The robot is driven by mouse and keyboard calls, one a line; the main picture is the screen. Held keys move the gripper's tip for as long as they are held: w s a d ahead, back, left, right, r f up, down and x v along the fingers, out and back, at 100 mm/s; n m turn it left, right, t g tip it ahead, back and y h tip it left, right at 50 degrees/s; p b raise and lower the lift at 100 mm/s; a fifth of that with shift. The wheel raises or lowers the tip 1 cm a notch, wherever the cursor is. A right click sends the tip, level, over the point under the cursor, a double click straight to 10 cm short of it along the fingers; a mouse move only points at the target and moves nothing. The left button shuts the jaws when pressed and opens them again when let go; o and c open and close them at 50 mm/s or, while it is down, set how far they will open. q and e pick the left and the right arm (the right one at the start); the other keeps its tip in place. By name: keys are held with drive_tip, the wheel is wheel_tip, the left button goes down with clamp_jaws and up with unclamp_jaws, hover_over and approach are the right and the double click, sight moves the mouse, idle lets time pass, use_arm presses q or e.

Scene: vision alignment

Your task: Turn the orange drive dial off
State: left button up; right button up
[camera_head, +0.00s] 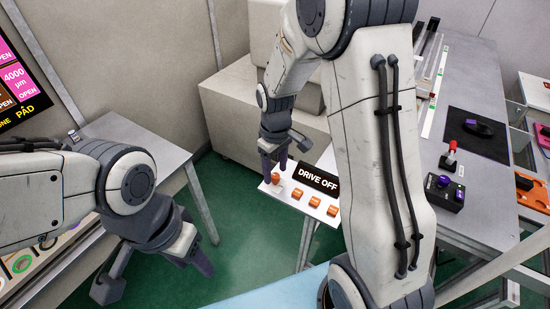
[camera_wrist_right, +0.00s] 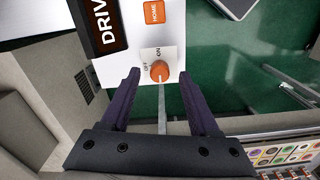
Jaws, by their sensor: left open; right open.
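The orange drive dial (camera_head: 276,179) sits at the left end of a white control panel (camera_head: 331,216) whose black display reads "DRIVE OFF". In the right wrist view the dial (camera_wrist_right: 160,72) lies beside printed OFF and ON labels; I cannot tell which one it points to. My right gripper (camera_head: 273,163) is open over the dial. In the right wrist view its two dark purple fingertips (camera_wrist_right: 159,76) stand on either side of the dial, with a gap on each side. My left gripper (camera_head: 155,277) is open and empty, low at the left, away from the panel.
Several orange buttons (camera_head: 315,202) line the panel beside the dial; one, HOME (camera_wrist_right: 153,13), shows in the wrist view. A grey table (camera_head: 150,150) stands at the left, under a screen. At the right, a bench holds a black control box (camera_head: 444,193). Green floor (camera_head: 235,240) lies between.

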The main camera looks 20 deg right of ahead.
sight(275, 176)
wheel_tip(275, 176, up, 9)
drive_tip(key=shift+b, duration=0.45)
drive_tip(key=s+a, duration=0.4)
drive_tip(key=s, duration=0.3)
drive_tip(key=s+a+n, duration=0.1)
drive_tip(key=s+a, duration=0.3)
drive_tip(key=s, duration=0.4)
drive_tip(key=s+a+y, duration=0.1)
drive_tip(key=s+a, duration=0.4)
drive_tip(key=s, duration=0.2)
drive_tip(key=shift+s+r+n, duration=0.2)
drive_tip(key=shift+s+n, duration=0.1)
drive_tip(key=shift+s, duration=0.05)
